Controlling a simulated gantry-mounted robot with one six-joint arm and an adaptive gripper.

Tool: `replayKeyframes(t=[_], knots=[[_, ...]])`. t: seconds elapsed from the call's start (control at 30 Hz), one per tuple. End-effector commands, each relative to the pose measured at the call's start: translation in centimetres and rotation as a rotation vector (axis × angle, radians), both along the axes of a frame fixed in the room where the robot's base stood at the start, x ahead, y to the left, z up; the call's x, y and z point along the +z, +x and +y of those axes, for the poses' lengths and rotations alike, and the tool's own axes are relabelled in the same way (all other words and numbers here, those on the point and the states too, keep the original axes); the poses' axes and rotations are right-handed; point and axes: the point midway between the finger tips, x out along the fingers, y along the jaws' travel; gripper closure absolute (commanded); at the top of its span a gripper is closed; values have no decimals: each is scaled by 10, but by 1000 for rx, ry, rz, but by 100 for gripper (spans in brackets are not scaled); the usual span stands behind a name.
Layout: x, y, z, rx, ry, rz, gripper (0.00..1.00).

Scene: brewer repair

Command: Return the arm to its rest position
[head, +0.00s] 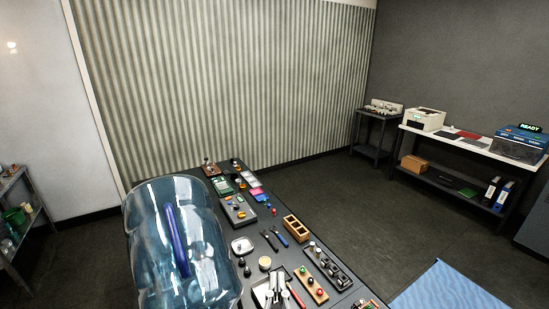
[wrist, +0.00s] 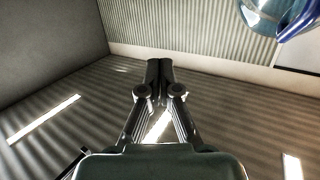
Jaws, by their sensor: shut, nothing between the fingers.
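My gripper (wrist: 159,72) shows in the wrist view with its two dark fingers together and nothing between them. A large clear blue water bottle (head: 205,250) with a dark blue handle stands at the near left of the workbench in the head view. Part of what looks like the same bottle (wrist: 268,22) shows at the top right of the wrist view.
The dark workbench (head: 258,228) holds many small parts, tools and trays, including a wooden box (head: 297,229). A side table (head: 460,147) with a printer (head: 424,119) stands at the right. A shelf (head: 20,225) stands at the far left. Open floor (head: 350,200) lies between bench and table.

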Motion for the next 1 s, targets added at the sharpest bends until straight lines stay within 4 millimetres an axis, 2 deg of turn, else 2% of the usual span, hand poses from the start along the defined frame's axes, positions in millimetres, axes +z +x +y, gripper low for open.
replayKeyframes(t=[0.03,0.07,0.1,0.2,0.3,0.43,1.0], knots=[[18,-13,20,39,-26,-59,100],[15,-27,15,31,-25,25,100],[3,-45,13,27,-22,111,100],[-21,-80,11,23,-17,254,100],[-35,-101,11,22,-14,334,100],[-42,-106,10,21,-13,353,100],[-43,-104,10,20,-12,351,100]])
